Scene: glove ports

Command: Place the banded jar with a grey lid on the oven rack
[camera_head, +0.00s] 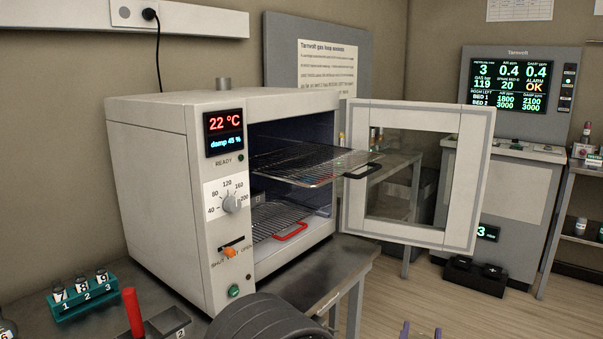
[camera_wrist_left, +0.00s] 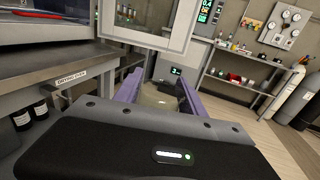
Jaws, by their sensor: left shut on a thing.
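My left gripper (camera_head: 421,333) shows only as two purple fingertips at the bottom edge of the head view. In the left wrist view its purple fingers (camera_wrist_left: 157,92) are shut on a pale, rounded, jar-like thing (camera_wrist_left: 158,98). Its band and lid cannot be made out. The white oven (camera_head: 160,165) stands on the bench with its door (camera_head: 468,180) swung open to the right. Its upper rack (camera_head: 310,163) is slid part way out and has a black handle; it looks empty. The lower rack (camera_head: 275,215) has a red handle. My right gripper is not in view.
A teal holder (camera_head: 85,300) with numbered vials and a grey tray (camera_head: 165,325) with a red upright handle stand at the bench's left front. A grey console (camera_head: 500,180) stands at the back right, beside a shelf (camera_head: 580,210). Open floor lies right of the bench.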

